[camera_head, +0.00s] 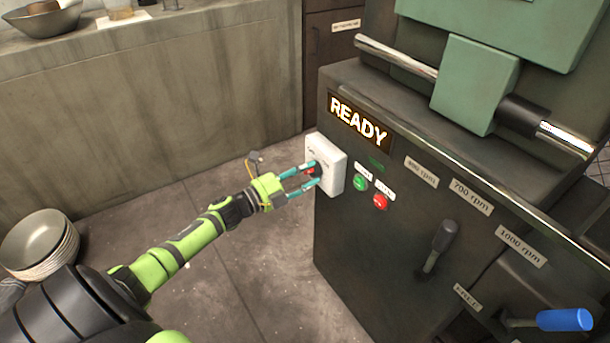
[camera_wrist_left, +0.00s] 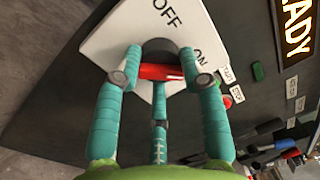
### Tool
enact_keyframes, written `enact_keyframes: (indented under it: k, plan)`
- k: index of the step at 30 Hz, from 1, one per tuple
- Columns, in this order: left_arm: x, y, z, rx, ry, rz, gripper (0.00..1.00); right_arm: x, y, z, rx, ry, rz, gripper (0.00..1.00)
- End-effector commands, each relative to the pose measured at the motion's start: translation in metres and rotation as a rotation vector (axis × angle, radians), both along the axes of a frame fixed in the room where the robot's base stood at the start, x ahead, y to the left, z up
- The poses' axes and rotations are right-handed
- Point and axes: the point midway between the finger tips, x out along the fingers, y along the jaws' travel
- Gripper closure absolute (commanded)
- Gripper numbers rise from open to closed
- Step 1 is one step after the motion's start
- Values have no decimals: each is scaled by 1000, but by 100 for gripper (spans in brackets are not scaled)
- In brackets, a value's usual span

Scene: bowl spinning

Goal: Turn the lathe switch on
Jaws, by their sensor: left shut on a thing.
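The lathe (camera_head: 400,270) is a dark grey machine with a lit READY sign (camera_head: 358,122) on its front. A white switch box (camera_head: 332,158) is fixed to its left corner; in the left wrist view the box (camera_wrist_left: 118,42) reads OFF and ON. Its red switch handle (camera_wrist_left: 160,72) sits between the teal fingers of my left gripper (camera_head: 308,178). The fingers are closed around the handle, and partly hide it. In the left wrist view the handle lies roughly crosswise, and I cannot tell exactly which label it points to. My right gripper is not in view.
A green button (camera_head: 359,183) and a red button (camera_head: 380,201) are right of the switch box. A dark lever (camera_head: 438,245) and a blue-handled lever (camera_head: 565,320) stick out farther right. Stacked bowls (camera_head: 40,245) stand at the left. The floor below the arm is clear.

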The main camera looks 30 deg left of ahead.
Motion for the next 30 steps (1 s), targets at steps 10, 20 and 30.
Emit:
enact_keyframes:
  k: [10, 20, 30]
  plan:
    - [2, 8, 3, 38, -17, 18, 92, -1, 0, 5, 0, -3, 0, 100]
    - [3, 7, 4, 38, -19, 18, 36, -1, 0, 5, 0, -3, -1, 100]
    - [1, 4, 2, 35, -17, 8, 36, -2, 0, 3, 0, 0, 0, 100]
